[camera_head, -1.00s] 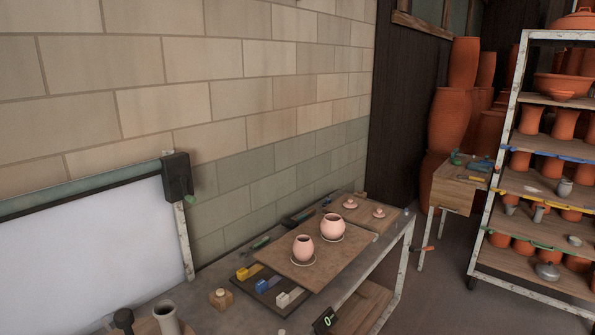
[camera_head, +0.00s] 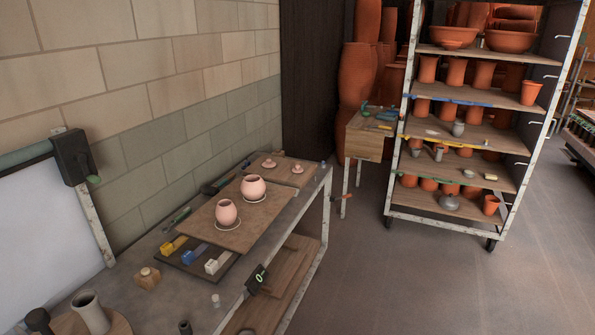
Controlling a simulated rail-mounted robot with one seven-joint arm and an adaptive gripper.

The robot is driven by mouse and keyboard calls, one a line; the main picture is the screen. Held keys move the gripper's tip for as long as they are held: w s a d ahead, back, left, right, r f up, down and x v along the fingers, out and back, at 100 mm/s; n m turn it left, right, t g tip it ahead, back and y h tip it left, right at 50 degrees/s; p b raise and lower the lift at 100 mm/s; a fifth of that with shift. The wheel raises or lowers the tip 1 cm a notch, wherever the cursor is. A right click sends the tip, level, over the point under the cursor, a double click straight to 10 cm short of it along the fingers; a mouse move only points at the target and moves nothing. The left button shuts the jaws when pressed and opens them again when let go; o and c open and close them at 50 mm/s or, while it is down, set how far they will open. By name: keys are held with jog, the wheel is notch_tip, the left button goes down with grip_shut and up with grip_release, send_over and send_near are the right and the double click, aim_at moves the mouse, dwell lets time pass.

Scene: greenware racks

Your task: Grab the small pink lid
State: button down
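Two pink lids lie on a wooden board (camera_head: 285,178) at the far end of the workbench. The smaller pink lid (camera_head: 297,169) is on the right and the larger pink lid (camera_head: 268,163) is on the left, a little apart. Both look knob-up. In front of them, a rounder pink pot (camera_head: 253,188) and a narrower pink pot (camera_head: 226,213) stand open on a second wooden board (camera_head: 204,226). My gripper is not in view.
Coloured blocks, including a blue one (camera_head: 194,254), lie on a dark tray beside the pots. A dark device with a green mark (camera_head: 257,280) is at the bench's front edge. A loaded shelf rack (camera_head: 399,150) stands right. Open floor (camera_head: 420,280) lies between.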

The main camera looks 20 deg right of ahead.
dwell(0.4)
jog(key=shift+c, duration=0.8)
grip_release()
